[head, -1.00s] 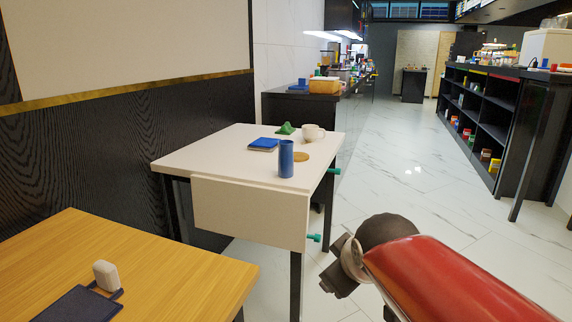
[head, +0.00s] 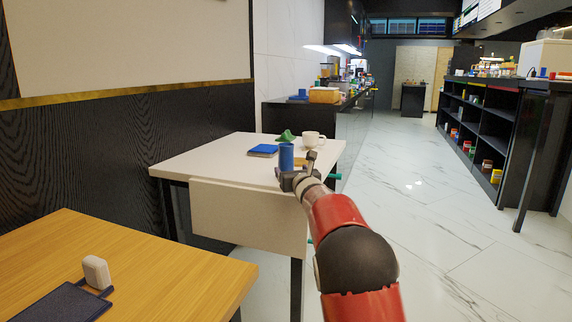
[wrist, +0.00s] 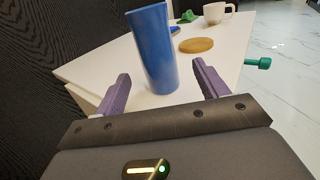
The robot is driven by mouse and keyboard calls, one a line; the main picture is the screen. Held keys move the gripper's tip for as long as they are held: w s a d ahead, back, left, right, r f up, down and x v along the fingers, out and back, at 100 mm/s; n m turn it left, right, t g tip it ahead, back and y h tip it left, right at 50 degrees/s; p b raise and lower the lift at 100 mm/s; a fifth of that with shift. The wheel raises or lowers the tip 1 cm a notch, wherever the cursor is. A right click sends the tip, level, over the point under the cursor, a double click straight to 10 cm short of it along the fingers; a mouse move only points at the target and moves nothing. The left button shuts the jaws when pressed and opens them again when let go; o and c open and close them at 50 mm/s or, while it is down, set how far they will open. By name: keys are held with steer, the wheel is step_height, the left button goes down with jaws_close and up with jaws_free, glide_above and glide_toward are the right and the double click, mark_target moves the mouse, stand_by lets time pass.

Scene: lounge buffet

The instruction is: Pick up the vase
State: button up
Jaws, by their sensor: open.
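The vase (head: 286,157) is a plain blue cylinder standing upright on the white table (head: 205,158). In the wrist view the vase (wrist: 153,50) stands just beyond and between my two purple fingers, tilted in the picture. My gripper (wrist: 160,88) is open and empty, with a finger on either side of the vase's lower part and visible gaps to it. In the head view my gripper (head: 296,175) is at the table's near right edge, hiding the vase's base.
A white cup (head: 313,140), a green object (head: 285,137), a blue book-like item (head: 263,150) and a round tan coaster (wrist: 196,45) lie behind the vase. Green knobs (wrist: 258,62) stick out at the table's right side. A wooden table (head: 150,265) stands nearer, at left.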

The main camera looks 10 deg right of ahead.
mark_target(288, 165)
steer(key=shift+w+a+r+p, duration=0.15)
steer(key=shift+w+p, duration=0.35)
steer(key=shift+w, duration=0.55)
steer(key=shift+w+a+r+p, duration=0.1)
steer(key=shift+w+a+p, duration=0.1)
steer(key=shift+w+p, duration=0.6)
steer(key=shift+w+a+r+p, duration=0.15)
steer(key=shift+w+p, duration=0.1)
steer(key=shift+w, duration=1)
steer(key=shift+f, duration=0.15)
steer(key=c, duration=1.2)
